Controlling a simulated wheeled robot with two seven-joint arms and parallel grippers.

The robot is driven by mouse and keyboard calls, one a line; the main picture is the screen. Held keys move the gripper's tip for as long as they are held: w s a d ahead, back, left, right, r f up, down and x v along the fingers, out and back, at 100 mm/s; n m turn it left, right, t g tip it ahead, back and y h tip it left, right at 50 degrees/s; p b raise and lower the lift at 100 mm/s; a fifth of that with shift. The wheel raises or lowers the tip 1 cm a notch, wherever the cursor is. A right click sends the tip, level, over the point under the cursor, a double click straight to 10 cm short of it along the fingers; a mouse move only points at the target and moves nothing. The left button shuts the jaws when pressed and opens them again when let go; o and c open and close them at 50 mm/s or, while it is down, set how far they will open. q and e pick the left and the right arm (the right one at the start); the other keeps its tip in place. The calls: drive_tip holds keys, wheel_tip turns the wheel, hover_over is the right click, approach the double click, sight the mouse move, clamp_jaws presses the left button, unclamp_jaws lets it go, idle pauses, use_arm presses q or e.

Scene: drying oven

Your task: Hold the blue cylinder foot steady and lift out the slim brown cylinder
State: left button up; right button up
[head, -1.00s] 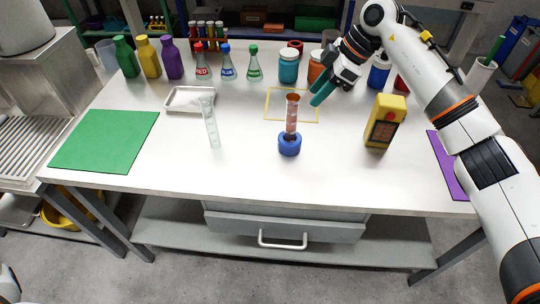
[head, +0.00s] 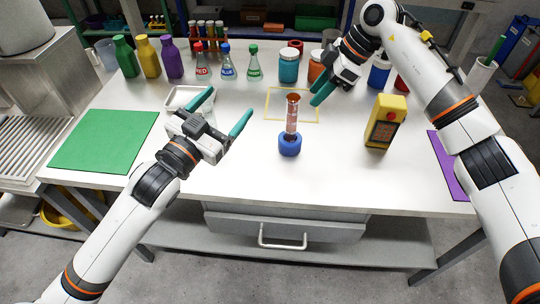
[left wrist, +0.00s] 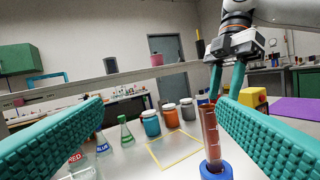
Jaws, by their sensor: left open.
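The slim brown cylinder (head: 292,116) stands upright in its round blue foot (head: 289,146) on the white table. Both also show in the left wrist view, the brown cylinder (left wrist: 210,135) just left of my near finger and the blue foot (left wrist: 214,172) at the bottom edge. My left gripper (head: 232,100) is open and empty, left of the cylinder and apart from it, its fingers pointing up and right. My right gripper (head: 318,94) hangs behind and right of the cylinder's top, fingers down. In the left wrist view (left wrist: 226,90) its two fingers stand apart, with nothing seen between them.
A yellow outlined frame (head: 270,105) lies behind the cylinder. A yellow device (head: 385,121) stands to the right. A white tray (head: 180,98) is partly behind my left gripper. Bottles, flasks and jars line the back. The table front around the foot is clear.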

use_arm(q)
drive_tip(key=s+d+f+g+h, duration=0.2)
drive_tip(key=s+d+f+g, duration=0.3)
drive_tip(key=d+f, duration=0.65)
drive_tip(key=n+y, duration=0.3)
drive_tip(key=y, duration=0.2)
approach(286, 144)
drive_tip(key=shift+w+d, duration=0.3)
drive_tip(key=shift+d, duration=0.1)
drive_tip(key=shift+w+a+f, duration=0.1)
drive_tip(key=shift+w+f, duration=0.05)
drive_tip(key=shift+w, duration=0.1)
drive_tip(key=shift+w+f, duration=0.15)
drive_tip(key=shift+w, duration=0.1)
drive_tip(key=x, duration=1.1)
drive_tip(key=c, duration=1.1)
drive_tip(key=shift+o, duration=0.2)
